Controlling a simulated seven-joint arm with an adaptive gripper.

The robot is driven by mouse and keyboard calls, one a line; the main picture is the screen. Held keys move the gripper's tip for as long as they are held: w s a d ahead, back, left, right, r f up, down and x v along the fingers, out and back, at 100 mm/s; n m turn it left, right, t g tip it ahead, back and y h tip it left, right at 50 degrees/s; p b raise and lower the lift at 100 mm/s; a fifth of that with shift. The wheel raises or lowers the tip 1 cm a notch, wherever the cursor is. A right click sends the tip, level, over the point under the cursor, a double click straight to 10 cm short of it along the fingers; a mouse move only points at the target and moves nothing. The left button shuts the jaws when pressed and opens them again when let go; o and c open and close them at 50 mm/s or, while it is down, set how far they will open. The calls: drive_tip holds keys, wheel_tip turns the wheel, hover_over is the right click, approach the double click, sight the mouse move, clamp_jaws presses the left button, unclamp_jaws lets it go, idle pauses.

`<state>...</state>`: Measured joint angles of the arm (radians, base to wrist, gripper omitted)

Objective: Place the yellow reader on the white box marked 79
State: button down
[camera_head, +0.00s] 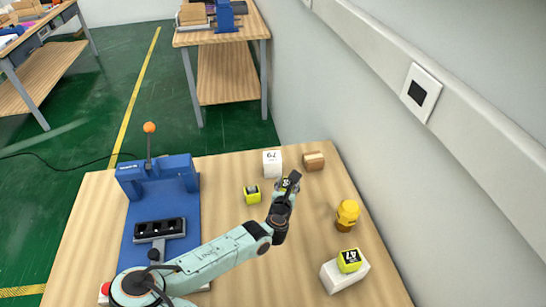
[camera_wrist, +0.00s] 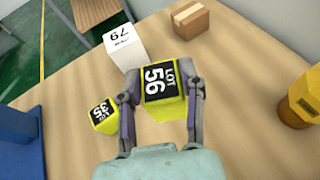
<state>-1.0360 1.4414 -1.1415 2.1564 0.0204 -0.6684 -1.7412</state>
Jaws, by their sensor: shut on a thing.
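My gripper (camera_wrist: 161,92) is shut on a yellow reader (camera_wrist: 158,80) with a black face reading LOT 56, one finger on each side. In the head view my gripper (camera_head: 287,184) is at the far right part of the table, and the held reader is mostly hidden by it. The white box marked 79 (camera_head: 272,163) stands just beyond and left of my gripper. It also shows in the wrist view (camera_wrist: 126,48), past the held reader, with a bare top. Whether the reader touches the table is not clear.
Another yellow reader (camera_wrist: 102,115), LOT 35, sits left of my gripper. A cardboard box (camera_head: 313,161) stands right of the white box. A yellow rounded object (camera_head: 347,212) and a yellow reader marked 47 (camera_head: 349,258) on another white box (camera_head: 340,280) are nearer right. A blue press (camera_head: 160,205) is left.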

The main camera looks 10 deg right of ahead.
drive_tip(key=w+a+r+n+t+y, duration=0.1)
drive_tip(key=a+r+n+y, duration=0.15)
drive_tip(key=r, duration=0.25)
drive_tip(key=w+a+r+n+y, duration=0.1)
drive_tip(key=a+r+n+y, duration=0.15)
drive_tip(key=r+y, duration=0.2)
drive_tip(key=h, duration=0.2)
hover_over(272, 157)
drive_tip(key=shift+m, duration=0.3)
drive_tip(key=f, duration=0.3)
drive_tip(key=s+f, duration=0.1)
drive_tip(key=f, duration=0.1)
drive_tip(key=shift+f, duration=0.35)
drive_tip(key=shift+w+f, duration=0.2)
drive_tip(key=shift+w, duration=0.05)
drive_tip(key=shift+w+f, duration=0.15)
drive_tip(key=shift+f, duration=0.8)
drive_tip(key=shift+w+f, duration=0.15)
drive_tip(key=shift+f, duration=0.75)
